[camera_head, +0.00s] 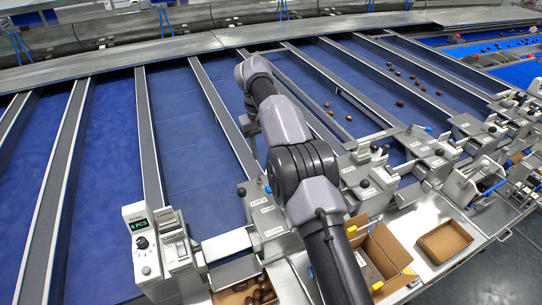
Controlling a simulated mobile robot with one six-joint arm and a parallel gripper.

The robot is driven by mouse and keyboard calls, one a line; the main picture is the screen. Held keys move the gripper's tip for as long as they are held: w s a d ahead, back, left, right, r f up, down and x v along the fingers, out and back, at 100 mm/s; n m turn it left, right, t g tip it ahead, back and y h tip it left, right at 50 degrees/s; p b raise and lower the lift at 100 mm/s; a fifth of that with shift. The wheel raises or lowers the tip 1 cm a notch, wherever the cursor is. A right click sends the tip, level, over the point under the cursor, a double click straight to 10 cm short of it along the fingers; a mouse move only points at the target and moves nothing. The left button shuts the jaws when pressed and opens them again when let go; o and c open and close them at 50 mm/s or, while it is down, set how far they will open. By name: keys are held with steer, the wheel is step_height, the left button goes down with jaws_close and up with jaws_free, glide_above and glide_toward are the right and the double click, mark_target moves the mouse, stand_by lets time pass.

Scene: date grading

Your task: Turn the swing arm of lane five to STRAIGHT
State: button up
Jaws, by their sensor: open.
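Several metal lane units with black knobs stand along the near ends of the lanes. One knob (241,191) is just left of my arm. Others, such as this knob (364,183) and this knob (438,152), are to its right. The small labels are too blurred to read, so I cannot tell which unit is lane five or how its swing arm is set. My arm reaches up through the middle over the blue belts and hides part of the units. My gripper's fingers cannot be made out; the arm's far end is partly behind its own links.
Grey dividers split the blue belts (110,150); dates (400,103) lie on the right lanes. An open cardboard box (383,250), a shallow tray (444,241) and a box of dates (244,296) are in front.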

steer(key=b, duration=0.3)
glide_toward(268, 187)
steer(key=f, duration=0.3)
steer(key=f+b, duration=0.1)
steer(key=f, duration=0.2)
steer(key=d+f+b, duration=0.1)
steer(key=f, duration=0.2)
jaws_close()
stand_by(0.7)
